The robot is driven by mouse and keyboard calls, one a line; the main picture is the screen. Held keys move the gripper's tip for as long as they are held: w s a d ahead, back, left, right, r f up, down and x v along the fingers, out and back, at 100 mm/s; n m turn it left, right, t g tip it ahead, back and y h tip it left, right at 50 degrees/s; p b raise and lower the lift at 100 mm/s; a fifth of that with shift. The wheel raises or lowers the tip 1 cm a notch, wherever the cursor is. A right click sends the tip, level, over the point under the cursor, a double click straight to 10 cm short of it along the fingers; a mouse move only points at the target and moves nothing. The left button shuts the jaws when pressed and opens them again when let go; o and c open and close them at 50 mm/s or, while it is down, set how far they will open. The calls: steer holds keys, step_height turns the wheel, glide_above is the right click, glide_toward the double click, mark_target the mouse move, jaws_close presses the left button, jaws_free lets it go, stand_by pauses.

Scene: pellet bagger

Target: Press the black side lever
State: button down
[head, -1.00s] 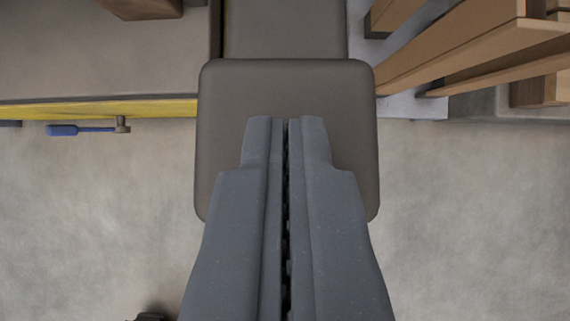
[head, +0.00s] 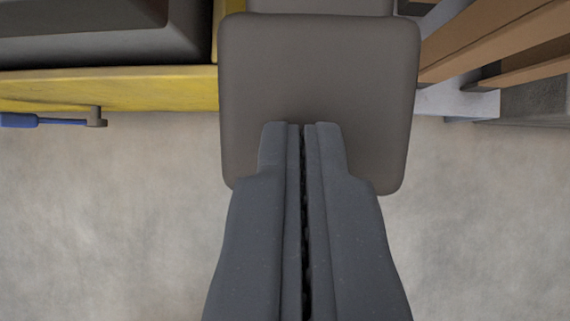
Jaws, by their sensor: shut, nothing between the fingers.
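My gripper (head: 303,126) points up the picture with its two grey fingers together and nothing between them. Its tips overlap the lower part of a brown-grey rounded plate (head: 318,60) in the picture. I cannot tell whether they touch it. No black lever can be made out in this view. A small lever-like part with a blue grip (head: 18,121) and a grey-brown end (head: 96,118) is at the left edge, beside the yellow panel.
A yellow panel (head: 120,90) with dark grey bodywork (head: 100,40) fills the upper left. Wooden boards (head: 500,40) and a pale grey frame (head: 455,98) stand at the upper right. Bare concrete floor (head: 110,220) lies on both sides of my gripper.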

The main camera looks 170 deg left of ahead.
steer(key=s+f+p+v, duration=0.1)
steer(key=p+v, duration=0.4)
steer(key=v, duration=0.7)
steer(key=shift+s, duration=0.75)
stand_by(0.8)
stand_by(2.0)
steer(key=shift+d, duration=0.1)
